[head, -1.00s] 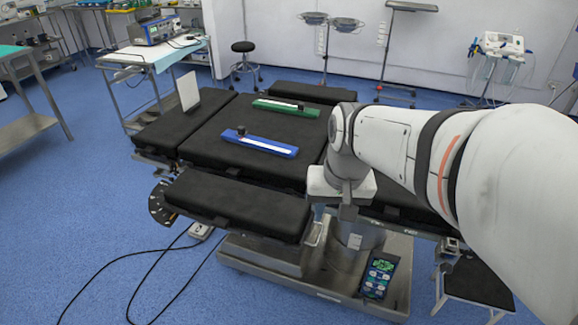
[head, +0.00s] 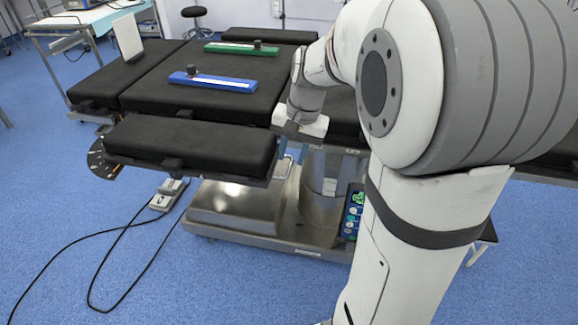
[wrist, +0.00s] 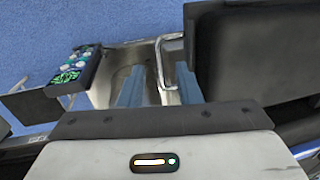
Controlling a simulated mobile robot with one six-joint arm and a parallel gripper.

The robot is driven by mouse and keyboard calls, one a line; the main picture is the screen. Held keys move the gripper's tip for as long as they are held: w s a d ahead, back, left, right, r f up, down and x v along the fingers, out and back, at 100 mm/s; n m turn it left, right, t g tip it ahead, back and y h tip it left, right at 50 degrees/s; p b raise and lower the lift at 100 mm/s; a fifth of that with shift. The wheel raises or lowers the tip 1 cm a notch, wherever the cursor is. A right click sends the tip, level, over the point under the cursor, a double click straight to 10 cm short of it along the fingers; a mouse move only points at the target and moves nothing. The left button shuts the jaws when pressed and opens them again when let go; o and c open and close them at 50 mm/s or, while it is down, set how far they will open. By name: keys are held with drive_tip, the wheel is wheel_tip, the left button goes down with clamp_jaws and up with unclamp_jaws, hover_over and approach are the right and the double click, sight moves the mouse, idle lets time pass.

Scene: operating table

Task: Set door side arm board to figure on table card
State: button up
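A black padded arm board (head: 190,143) juts along the near side of the operating table (head: 150,92); another black pad (head: 270,36) lies at the far side. I cannot tell which is the door side. A white card (head: 129,38) stands upright at the table's left; its figure is not readable. My gripper (head: 293,152) points down at the near board's right end. In the wrist view its fingers (wrist: 160,72) are apart, with a metal loop handle (wrist: 161,62) showing between them.
The steel table base (head: 240,205) stands below, with a lit control pendant (head: 353,212) to its right. Black cables (head: 90,270) and a small floor box (head: 168,194) lie at left. A side table (head: 85,18) stands at back left.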

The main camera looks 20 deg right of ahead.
sight(288, 171)
drive_tip(key=shift+w+a+f+b, duration=0.15)
drive_tip(key=shift+f+b, duration=0.1)
drive_tip(key=shift+f, duration=0.7)
drive_tip(key=shift+w+a+f+b, duration=0.1)
drive_tip(key=shift+a+f+b, duration=0.1)
drive_tip(key=shift+f, duration=0.75)
drive_tip(key=shift+d, duration=0.1)
clamp_jaws()
